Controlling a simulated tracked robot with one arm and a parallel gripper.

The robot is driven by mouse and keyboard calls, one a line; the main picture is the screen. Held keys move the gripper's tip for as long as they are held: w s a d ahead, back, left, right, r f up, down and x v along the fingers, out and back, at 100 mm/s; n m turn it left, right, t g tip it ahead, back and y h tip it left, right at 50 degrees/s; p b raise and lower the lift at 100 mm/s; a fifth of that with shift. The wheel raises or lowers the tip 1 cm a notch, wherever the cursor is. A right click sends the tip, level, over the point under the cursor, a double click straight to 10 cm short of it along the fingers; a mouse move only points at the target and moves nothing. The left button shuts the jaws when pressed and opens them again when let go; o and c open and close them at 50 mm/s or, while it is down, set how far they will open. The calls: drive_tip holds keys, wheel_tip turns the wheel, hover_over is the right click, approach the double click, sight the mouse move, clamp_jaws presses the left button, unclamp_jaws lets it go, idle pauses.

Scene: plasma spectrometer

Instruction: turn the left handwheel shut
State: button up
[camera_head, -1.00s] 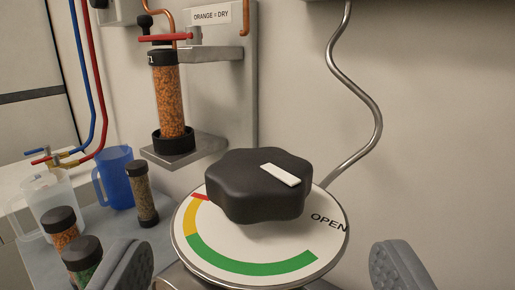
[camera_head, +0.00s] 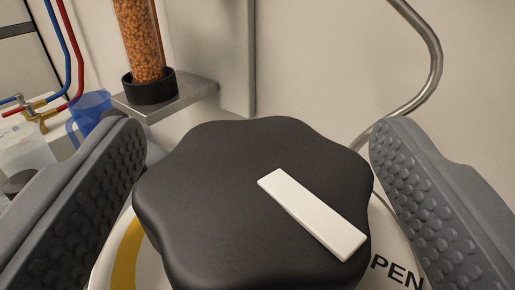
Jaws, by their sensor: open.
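The black lobed handwheel (camera_head: 215,195) fills the lower middle of the head camera view. A white pointer bar (camera_head: 312,214) on its top runs from the middle toward the lower right. Under it is a round white dial (camera_head: 396,240), with part of a yellow band at the left and the letters "PEN" at the right. The rest of the dial is hidden. My gripper (camera_head: 258,150) is open, with one ridged grey finger on each side of the handwheel. The left finger is close to the wheel's edge; I cannot tell whether it touches.
A tube of orange beads (camera_head: 138,45) stands on a metal shelf (camera_head: 190,95) behind, at the left. A blue jug (camera_head: 90,108) and red and blue hoses (camera_head: 72,60) are further left. A bent metal pipe (camera_head: 432,60) runs down the wall at the right.

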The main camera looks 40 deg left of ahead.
drive_tip(key=shift+c, duration=0.3)
drive_tip(key=c, duration=0.9)
drive_tip(key=shift+a, duration=0.1)
